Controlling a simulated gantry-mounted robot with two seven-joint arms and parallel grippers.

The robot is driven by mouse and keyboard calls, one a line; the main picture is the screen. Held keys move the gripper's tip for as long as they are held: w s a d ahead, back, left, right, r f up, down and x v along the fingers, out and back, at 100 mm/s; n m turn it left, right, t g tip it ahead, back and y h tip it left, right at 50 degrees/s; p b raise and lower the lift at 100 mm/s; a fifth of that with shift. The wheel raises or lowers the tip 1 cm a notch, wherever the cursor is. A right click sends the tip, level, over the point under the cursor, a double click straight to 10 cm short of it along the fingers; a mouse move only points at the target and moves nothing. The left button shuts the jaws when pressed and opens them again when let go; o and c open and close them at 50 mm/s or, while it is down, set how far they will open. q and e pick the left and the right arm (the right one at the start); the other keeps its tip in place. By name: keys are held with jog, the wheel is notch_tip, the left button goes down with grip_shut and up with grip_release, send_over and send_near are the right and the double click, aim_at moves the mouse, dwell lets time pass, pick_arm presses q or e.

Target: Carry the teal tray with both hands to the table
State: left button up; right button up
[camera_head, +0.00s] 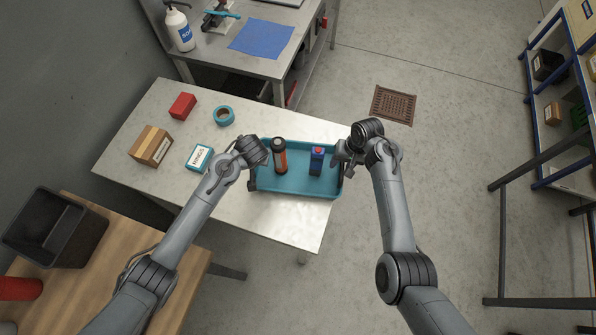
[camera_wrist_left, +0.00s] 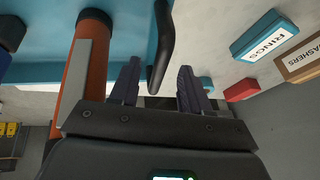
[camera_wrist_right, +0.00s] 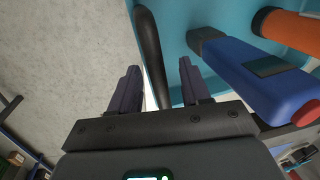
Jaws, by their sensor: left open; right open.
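The teal tray (camera_head: 295,190) rests near the right edge of a pale table (camera_head: 225,205). It carries an orange-and-black cylinder (camera_head: 280,160) and a blue bottle with a red cap (camera_head: 317,158). My left gripper (camera_wrist_left: 157,88) is open at the tray's left end, its fingers on either side of the black left handle (camera_wrist_left: 163,45). My right gripper (camera_wrist_right: 158,88) is open at the right end, its fingers on either side of the black right handle (camera_wrist_right: 150,50). Neither is closed on a handle. The head view largely hides the fingertips.
On the pale table are a red box (camera_head: 183,106), tape roll (camera_head: 224,116), brown box (camera_head: 151,146) and rings box (camera_head: 199,157). A wooden table (camera_head: 130,235) with a black bin (camera_head: 55,230) stands lower left. Behind is a workbench (camera_head: 285,65). Shelving stands right; the floor between is open.

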jog(key=shift+r, duration=0.25)
pick_arm(q)
jog(key=v, duration=0.9)
jog(key=shift+r, duration=0.15)
pick_arm(e)
notch_tip(320, 180, up, 11)
jog(key=d, duration=0.2)
jog(key=shift+d+r, duration=0.15)
jog(key=shift+d, duration=0.05)
pick_arm(q)
jog(key=shift+s+d+r, duration=0.1)
jog(key=shift+s, duration=0.05)
pick_arm(e)
jog(key=shift+r, duration=0.1)
pick_arm(q)
jog(key=p+v, duration=0.6)
jog(key=p, duration=0.2)
jog(key=shift+r, duration=0.4)
pick_arm(e)
notch_tip(320, 180, up, 8)
pick_arm(q)
jog(key=shift+s+p, duration=0.25)
jog(key=shift+p, duration=0.05)
pick_arm(e)
jog(key=shift+r, duration=0.15)
